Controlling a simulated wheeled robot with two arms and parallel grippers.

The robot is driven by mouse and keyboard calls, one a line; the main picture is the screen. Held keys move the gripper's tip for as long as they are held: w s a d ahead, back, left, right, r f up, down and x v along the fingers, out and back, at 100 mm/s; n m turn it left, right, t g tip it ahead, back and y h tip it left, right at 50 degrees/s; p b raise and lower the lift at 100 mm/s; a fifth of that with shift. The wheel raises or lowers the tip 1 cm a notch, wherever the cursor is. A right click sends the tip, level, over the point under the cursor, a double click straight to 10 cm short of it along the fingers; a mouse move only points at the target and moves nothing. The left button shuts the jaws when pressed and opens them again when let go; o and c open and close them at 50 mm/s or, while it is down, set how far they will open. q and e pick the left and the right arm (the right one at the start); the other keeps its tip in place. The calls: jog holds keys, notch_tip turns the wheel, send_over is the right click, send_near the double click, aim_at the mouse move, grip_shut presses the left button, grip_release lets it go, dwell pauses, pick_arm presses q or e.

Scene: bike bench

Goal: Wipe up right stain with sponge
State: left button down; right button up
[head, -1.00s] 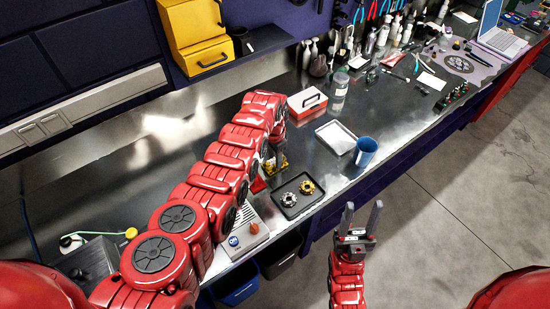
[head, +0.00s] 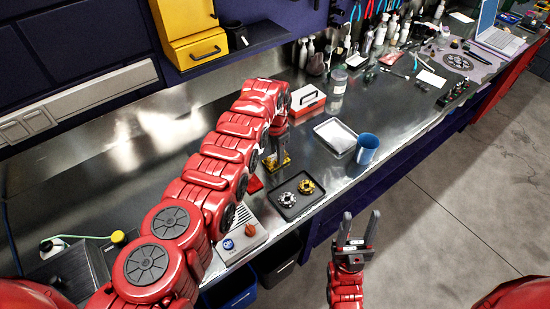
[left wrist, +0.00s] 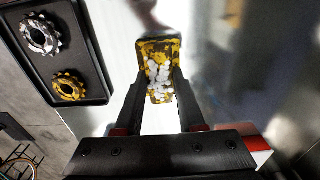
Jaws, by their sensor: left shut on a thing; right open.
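The sponge (left wrist: 158,48), yellow with white patches on it, is between the two fingers of my left gripper (left wrist: 157,88) in the left wrist view. In the head view the sponge (head: 284,161) shows low at the bench top, partly hidden by my left gripper (head: 277,145), which is shut on it. I cannot tell whether the sponge touches the surface. A dark smear (left wrist: 150,14) lies past the sponge in the left wrist view; I cannot tell whether it is the stain or a reflection. My right gripper (head: 357,230) is open and empty over the floor in front of the bench.
A black tray (head: 290,212) with two metal cogs lies in front of the sponge. A white tray (head: 334,135), a blue cup (head: 367,149) and a red-and-white box (head: 307,100) stand to the right. A grey device (head: 240,244) sits at the front edge.

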pick_arm(q)
jog(key=shift+w+d+f+b, duration=0.2)
jog(key=shift+d+b, duration=0.2)
jog(key=shift+b, duration=1.2)
jog(key=shift+s+r, duration=0.1)
jog(key=shift+r, duration=0.05)
jog(key=shift+r, duration=0.1)
jog(key=shift+a+r+p, duration=0.15)
jog(key=shift+a+p, duration=0.2)
jog(key=shift+p, duration=0.85)
jog(key=s+a+p, duration=0.1)
jog(key=p, duration=0.5)
jog(key=shift+s+a+p, duration=0.25)
jog(key=shift+a+p, duration=0.05)
jog(key=shift+p, duration=0.1)
jog(key=shift+f, duration=0.2)
